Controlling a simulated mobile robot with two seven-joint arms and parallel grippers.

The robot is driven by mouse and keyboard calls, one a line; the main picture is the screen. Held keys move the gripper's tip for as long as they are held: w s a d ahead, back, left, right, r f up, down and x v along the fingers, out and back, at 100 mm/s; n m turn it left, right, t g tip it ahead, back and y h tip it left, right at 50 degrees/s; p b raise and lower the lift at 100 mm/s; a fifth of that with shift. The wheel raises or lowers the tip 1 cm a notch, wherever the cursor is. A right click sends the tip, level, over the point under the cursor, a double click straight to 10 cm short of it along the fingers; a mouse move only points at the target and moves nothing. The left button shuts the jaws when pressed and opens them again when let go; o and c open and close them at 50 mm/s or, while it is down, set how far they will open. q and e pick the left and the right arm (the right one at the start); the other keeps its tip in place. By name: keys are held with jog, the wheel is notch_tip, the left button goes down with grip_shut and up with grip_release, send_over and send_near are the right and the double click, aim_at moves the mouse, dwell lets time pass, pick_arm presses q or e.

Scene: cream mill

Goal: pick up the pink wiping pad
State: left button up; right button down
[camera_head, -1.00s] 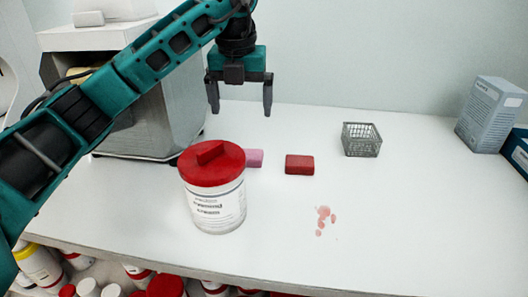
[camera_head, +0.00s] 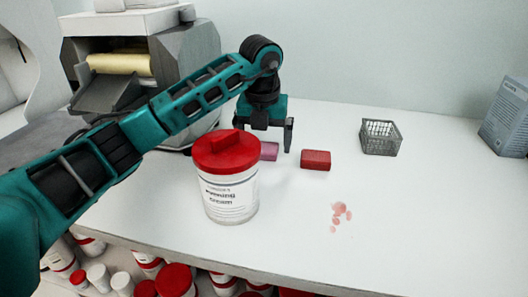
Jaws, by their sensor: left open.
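The pink wiping pad (camera_head: 269,151) lies on the white table, partly hidden behind a white jar with a red lid (camera_head: 229,177). My left gripper (camera_head: 264,140) is open and points down over the pad. One finger shows to the right of the pad; the other is mostly hidden behind the jar's lid. I cannot tell how far above the table the fingertips are. My right gripper is not in view.
A red block (camera_head: 316,160) lies just right of the pad. A grey wire basket (camera_head: 380,137) stands farther right, and a grey box (camera_head: 507,118) at the right edge. Pink smears (camera_head: 340,213) mark the front. The mill (camera_head: 150,70) stands behind my arm.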

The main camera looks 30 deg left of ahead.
aim_at(264, 147)
pick_arm(q)
jog(key=shift+w+f, duration=0.1)
jog(key=shift+f, duration=0.4)
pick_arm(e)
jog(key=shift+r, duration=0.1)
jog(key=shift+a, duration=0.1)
pick_arm(q)
jog(key=c, duration=1.1)
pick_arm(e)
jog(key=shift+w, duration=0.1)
pick_arm(q)
jog(key=shift+r, duration=0.2)
notch_tip(264, 147, up, 20)
jog(key=p, duration=0.4)
jog(key=shift+f, duration=0.15)
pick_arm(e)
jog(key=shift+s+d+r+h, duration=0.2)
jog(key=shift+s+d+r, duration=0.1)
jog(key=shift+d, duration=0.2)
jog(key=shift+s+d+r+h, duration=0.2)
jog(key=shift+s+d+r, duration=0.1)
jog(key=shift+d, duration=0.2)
